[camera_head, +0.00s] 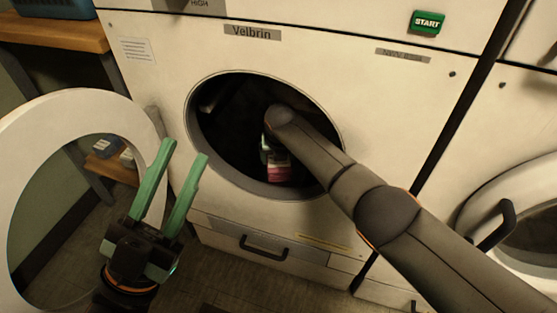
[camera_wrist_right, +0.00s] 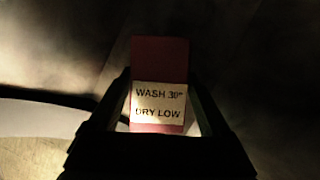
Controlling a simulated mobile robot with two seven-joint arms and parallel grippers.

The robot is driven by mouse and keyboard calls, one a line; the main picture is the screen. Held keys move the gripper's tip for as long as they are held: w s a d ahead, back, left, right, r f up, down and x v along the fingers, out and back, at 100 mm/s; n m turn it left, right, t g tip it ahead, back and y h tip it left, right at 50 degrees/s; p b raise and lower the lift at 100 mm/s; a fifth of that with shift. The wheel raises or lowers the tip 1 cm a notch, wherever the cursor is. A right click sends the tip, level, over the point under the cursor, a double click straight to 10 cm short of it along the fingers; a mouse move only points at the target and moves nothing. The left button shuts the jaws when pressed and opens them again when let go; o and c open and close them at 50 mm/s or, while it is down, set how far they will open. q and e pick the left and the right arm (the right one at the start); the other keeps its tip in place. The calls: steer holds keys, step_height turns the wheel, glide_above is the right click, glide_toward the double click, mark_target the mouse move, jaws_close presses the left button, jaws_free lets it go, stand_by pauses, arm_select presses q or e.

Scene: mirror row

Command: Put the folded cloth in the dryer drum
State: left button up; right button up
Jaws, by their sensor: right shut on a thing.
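The folded cloth (camera_wrist_right: 160,60) is dark red with a pale label reading "WASH 30° DRY LOW" in the right wrist view. A pinkish-red bit of it (camera_head: 279,174) shows inside the drum opening in the head view. My right gripper (camera_wrist_right: 160,120) is shut on the cloth, and my right arm reaches through the round opening. The dryer drum (camera_head: 232,135) is dark inside; whether the cloth touches its floor I cannot tell. My left gripper (camera_head: 187,165), with green fingers, is open and empty in front of the dryer, left of the opening.
The round dryer door (camera_head: 22,140) stands swung open at the left, close to my left gripper. A green START button (camera_head: 427,22) is at the upper right. A second machine's door with a dark handle (camera_head: 497,225) is at the right. A wooden shelf (camera_head: 60,35) stands at the upper left.

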mark_target(279, 164)
steer(key=shift+r, duration=0.1)
steer(key=o, duration=1.2)
steer(key=shift+r+p, duration=0.25)
steer(key=shift+p, duration=0.05)
steer(key=p+v, duration=0.4)
steer(key=v, duration=0.1)
steer(key=shift+r, duration=0.15)
steer(key=shift+s+r+p, duration=0.35)
steer(key=shift+r+p, duration=0.1)
steer(key=shift+r, duration=0.15)
steer(key=shift+s+r, duration=0.15)
